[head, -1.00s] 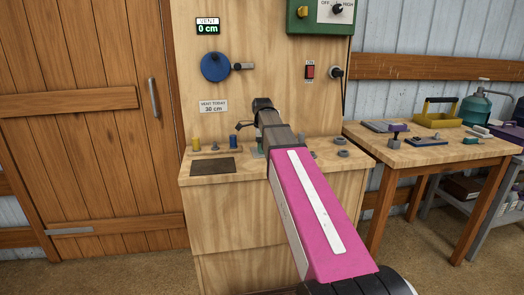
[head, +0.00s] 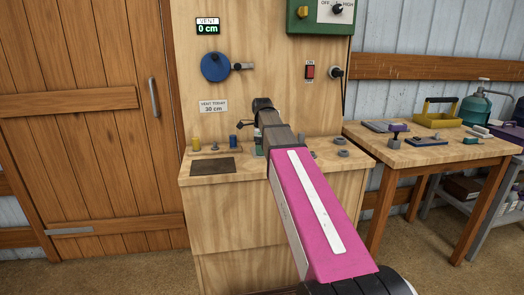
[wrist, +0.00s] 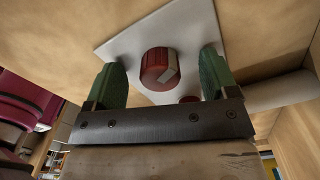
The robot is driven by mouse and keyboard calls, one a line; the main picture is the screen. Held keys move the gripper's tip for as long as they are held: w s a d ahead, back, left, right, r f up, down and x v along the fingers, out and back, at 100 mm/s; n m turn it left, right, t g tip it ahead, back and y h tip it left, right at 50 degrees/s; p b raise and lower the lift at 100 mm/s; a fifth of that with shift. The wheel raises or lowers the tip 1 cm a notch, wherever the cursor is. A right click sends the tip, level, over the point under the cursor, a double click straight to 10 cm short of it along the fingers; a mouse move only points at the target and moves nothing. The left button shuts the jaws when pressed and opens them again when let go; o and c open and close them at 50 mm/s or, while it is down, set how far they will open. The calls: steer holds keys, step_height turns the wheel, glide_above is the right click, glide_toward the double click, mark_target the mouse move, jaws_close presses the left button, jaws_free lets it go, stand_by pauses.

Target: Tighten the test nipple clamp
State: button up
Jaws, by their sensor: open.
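In the wrist view a dark red round knob (wrist: 160,69) with a pale mark on its face stands on a white plate (wrist: 120,43). It appears to be the test nipple clamp's knob, though no label is readable. My gripper (wrist: 161,62) is open, with one green finger on each side of the knob and a visible gap on both sides. Part of a second red piece (wrist: 189,99) shows behind the gripper's dark crossbar. In the head view my arm hides the knob and most of my gripper.
The wooden bench (head: 225,180) carries a dark mat (head: 212,166), a yellow cylinder (head: 196,144), a blue cylinder (head: 233,141) and grey rings (head: 342,153). A blue disc (head: 215,67) and a red switch (head: 310,72) are on the panel. A side table (head: 400,157) with tools stands right.

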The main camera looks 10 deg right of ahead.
steer(key=shift+r, duration=0.1)
steer(key=shift+r, duration=2.95)
